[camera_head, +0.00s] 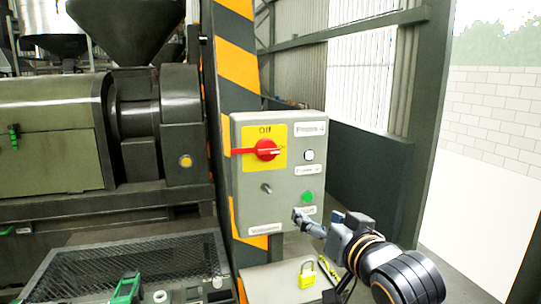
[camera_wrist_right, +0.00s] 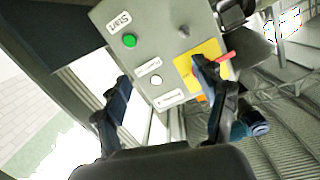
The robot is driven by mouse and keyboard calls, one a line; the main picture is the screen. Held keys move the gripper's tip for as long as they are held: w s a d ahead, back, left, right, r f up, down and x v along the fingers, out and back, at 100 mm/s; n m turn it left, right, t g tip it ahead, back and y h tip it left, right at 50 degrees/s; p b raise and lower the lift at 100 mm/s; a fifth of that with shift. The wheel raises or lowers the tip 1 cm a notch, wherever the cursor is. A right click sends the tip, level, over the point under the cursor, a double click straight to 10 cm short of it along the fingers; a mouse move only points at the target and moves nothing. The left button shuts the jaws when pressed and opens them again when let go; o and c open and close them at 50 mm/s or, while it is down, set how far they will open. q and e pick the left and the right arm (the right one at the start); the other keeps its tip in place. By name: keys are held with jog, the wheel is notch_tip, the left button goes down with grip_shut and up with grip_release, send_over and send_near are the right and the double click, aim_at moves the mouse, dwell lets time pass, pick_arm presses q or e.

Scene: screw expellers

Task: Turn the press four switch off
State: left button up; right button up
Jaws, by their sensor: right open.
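The grey press four control box (camera_head: 245,190) is fixed to the striped post and labelled "Press 4". Its red rotary switch (camera_head: 266,149) sits on a yellow plate (camera_head: 277,131) marked "Off" at the top; its handle lies about horizontal. In the right wrist view the red handle (camera_wrist_right: 226,57) sticks out past the yellow plate (camera_wrist_right: 187,72), partly behind a finger. My right gripper (camera_head: 306,222) is in front of the box's lower right, below the switch. Its fingers are apart and empty in the wrist view (camera_wrist_right: 163,98). My left gripper is not in view.
The box also carries a green button (camera_head: 308,197), a white button (camera_head: 308,155) and a small toggle (camera_head: 266,188). A yellow padlock (camera_head: 307,276) is on the ledge below. A dark press machine (camera_head: 60,130) stands left. Open floor lies to the right.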

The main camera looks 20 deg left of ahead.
jog(key=n+y, duration=0.1)
jog(key=y, duration=0.1)
send_near(270, 154)
jog(key=v, duration=0.4)
jog(key=shift+t, duration=0.3)
jog(key=p+x, duration=0.2)
jog(key=x, duration=0.4)
jog(key=p+x, duration=0.1)
jog(key=x, duration=0.5)
jog(key=shift+w+a+f+p, duration=0.25)
jog(key=shift+a+p, duration=0.1)
jog(key=shift+a, duration=0.05)
jog(key=shift+w+a+f, duration=0.1)
jog(key=shift+w+a, duration=0.25)
jog(key=shift+w, duration=0.05)
jog(key=shift+c, duration=0.4)
jog(key=c, duration=1)
